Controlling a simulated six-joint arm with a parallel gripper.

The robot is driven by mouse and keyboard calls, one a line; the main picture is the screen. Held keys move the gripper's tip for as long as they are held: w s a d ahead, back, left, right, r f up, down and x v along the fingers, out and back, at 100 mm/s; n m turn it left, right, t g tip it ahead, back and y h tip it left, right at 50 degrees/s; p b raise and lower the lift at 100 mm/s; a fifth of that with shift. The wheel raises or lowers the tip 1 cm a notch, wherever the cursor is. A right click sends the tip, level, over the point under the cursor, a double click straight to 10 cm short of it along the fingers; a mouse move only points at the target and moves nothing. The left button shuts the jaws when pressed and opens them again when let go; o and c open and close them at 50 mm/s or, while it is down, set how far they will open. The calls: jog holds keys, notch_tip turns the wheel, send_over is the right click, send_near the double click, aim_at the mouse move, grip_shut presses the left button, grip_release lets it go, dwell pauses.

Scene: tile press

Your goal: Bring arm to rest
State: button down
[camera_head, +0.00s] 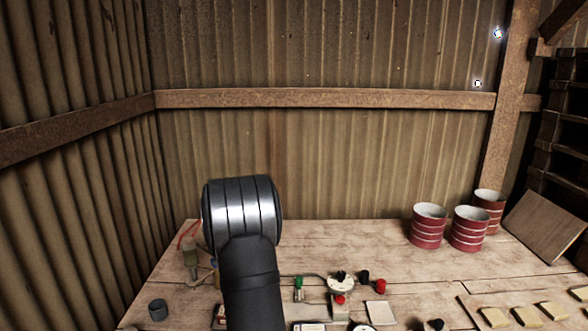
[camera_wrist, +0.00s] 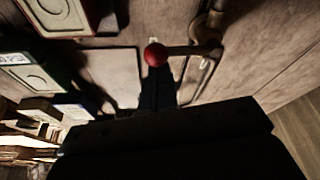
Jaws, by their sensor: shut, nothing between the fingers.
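My arm rises from the bottom of the head view, with its dark link and silver rounded joint in front of the table. My gripper is hidden in the head view. In the wrist view my gripper (camera_wrist: 157,92) shows as a dark narrow shape above the black wrist body, shut with nothing in it. Its tip appears just below a red ball knob (camera_wrist: 155,54) on a metal rod. I cannot tell whether they touch. The wooden table (camera_head: 340,240) lies around the arm.
Red striped cans (camera_head: 428,227) and a leaning board (camera_head: 547,227) stand at the back right. A round dial device (camera_head: 341,285), small coloured knobs and pale tiles (camera_head: 525,315) lie at the front. The table's back middle is clear.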

jog(key=shift+w+d, duration=0.1)
jog(key=shift+d, duration=0.15)
